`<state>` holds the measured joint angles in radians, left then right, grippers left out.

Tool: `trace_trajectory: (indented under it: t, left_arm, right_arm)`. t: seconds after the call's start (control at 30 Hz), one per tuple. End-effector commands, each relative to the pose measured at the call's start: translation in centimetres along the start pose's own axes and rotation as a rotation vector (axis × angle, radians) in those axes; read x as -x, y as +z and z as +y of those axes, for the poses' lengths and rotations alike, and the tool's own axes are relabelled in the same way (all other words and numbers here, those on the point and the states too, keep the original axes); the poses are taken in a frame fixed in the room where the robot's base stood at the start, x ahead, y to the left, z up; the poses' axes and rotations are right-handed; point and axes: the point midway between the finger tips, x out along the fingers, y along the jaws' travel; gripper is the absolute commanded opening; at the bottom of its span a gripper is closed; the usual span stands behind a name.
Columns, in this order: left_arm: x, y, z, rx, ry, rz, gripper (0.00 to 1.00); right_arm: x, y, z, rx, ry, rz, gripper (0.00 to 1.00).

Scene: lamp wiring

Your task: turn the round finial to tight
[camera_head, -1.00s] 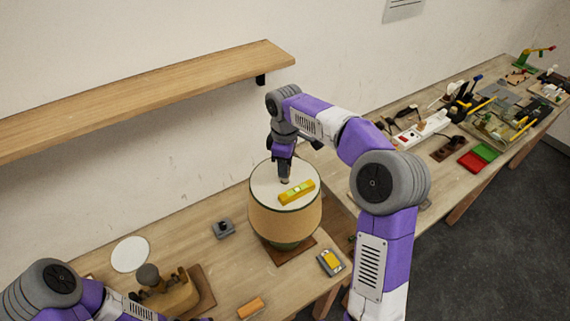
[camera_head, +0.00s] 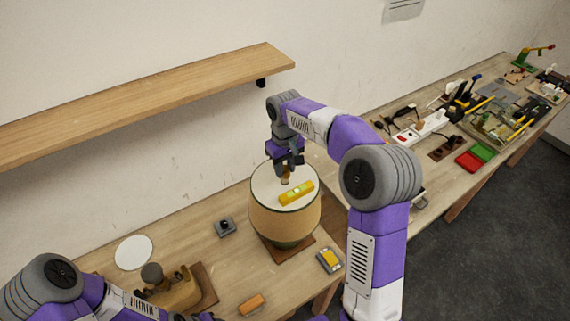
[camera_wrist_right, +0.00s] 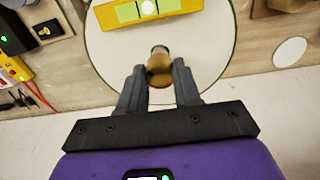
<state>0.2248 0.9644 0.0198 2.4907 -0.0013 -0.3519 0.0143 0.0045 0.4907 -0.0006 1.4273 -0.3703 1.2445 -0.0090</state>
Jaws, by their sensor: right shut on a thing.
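The lamp has a tan drum shade (camera_head: 284,218) with a white top and stands upright on the table. The brass-brown round finial (camera_head: 285,181) is at the middle of the shade's top. My right gripper (camera_head: 287,170) is above the shade, pointing down. In the right wrist view the finial (camera_wrist_right: 159,66) sits between the fingertips of my right gripper (camera_wrist_right: 160,78), which is shut on it. A yellow spirit level (camera_head: 297,193) lies on the shade top beside the finial. My left arm is at the lower left; its gripper is not visible.
A wooden shelf (camera_head: 150,103) is on the wall. A white disc (camera_head: 133,252), a small grey part (camera_head: 224,227), a wooden hand plane (camera_head: 172,287), an orange block (camera_head: 251,304) and a yellow-grey device (camera_head: 330,260) lie around the lamp. A power strip (camera_head: 420,129) lies farther right.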

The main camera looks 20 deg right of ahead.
Motion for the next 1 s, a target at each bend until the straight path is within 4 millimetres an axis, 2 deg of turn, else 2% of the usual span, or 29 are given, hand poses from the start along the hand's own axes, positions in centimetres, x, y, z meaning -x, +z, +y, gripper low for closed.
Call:
trace_trajectory:
  t: [0.6, 1.0]
  left_arm:
    - [1.2, 0.1, 0.5, 0.000, 0.000, 0.000, 0.43]
    - [1.5, 0.1, 0.6, 0.000, 0.000, 0.000, 0.43]
  right_arm:
    - [0.2, -0.1, 0.0, -0.556, 0.000, 0.003, 0.02]
    - [0.1, -0.1, 0.0, -0.755, -0.001, 0.004, 0.02]
